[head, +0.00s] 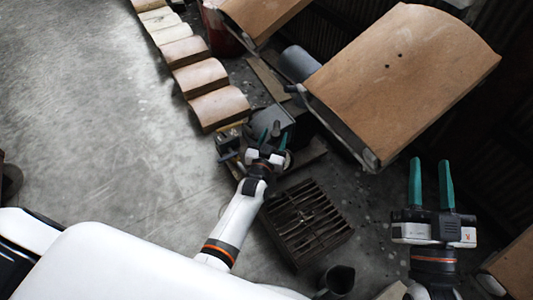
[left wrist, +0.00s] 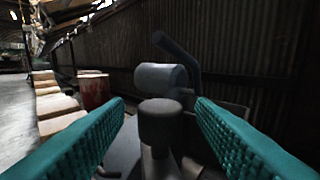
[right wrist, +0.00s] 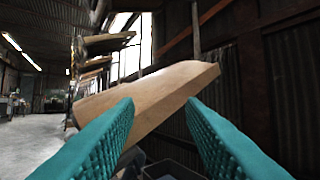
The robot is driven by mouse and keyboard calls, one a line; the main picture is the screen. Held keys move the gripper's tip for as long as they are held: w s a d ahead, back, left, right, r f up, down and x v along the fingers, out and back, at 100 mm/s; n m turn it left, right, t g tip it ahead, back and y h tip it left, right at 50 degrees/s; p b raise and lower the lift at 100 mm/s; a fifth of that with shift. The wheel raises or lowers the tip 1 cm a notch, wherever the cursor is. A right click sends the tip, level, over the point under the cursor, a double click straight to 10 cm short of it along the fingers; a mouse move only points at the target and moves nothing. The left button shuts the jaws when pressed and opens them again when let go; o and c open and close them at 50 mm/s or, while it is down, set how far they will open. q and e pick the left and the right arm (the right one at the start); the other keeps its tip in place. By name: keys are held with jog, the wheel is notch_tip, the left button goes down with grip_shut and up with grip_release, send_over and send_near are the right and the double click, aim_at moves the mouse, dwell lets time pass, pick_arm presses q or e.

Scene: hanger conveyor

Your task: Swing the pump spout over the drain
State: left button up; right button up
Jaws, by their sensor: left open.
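My left gripper (head: 270,132) is open beside the dark pump-like equipment (head: 272,118), up and left of the slatted drain grate (head: 307,222). In the left wrist view, a dark upright cylinder (left wrist: 160,122) stands between and beyond the open fingers, with no visible contact. Behind it are a grey cylinder (left wrist: 160,77) and a dark bent pipe (left wrist: 180,58). I cannot tell which part is the spout; the arm and gripper partly hide the equipment. My right gripper (head: 431,183) is open and empty, right of the grate.
A large curved tan panel (head: 405,75) hangs at upper right, also ahead of the right gripper (right wrist: 150,95). Several curved tan pieces (head: 200,75) line the floor left of the equipment. A red drum (head: 222,28) stands at the top. The concrete floor at left is clear.

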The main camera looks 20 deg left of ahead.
pick_arm(q)
jog(key=s+p, duration=0.2)
jog(key=s, duration=0.6)
jog(key=shift+s+d, duration=0.2)
jog(key=shift+d, duration=0.05)
pick_arm(e)
notch_tip(320, 180, down, 10)
jog(key=d+g+h, duration=0.2)
jog(key=g, duration=0.5)
jog(key=shift+s+f+h, duration=0.15)
jog(key=shift+s+h, duration=0.15)
jog(key=shift+s, duration=0.15)
pick_arm(q)
jog(key=shift+c, duration=0.3)
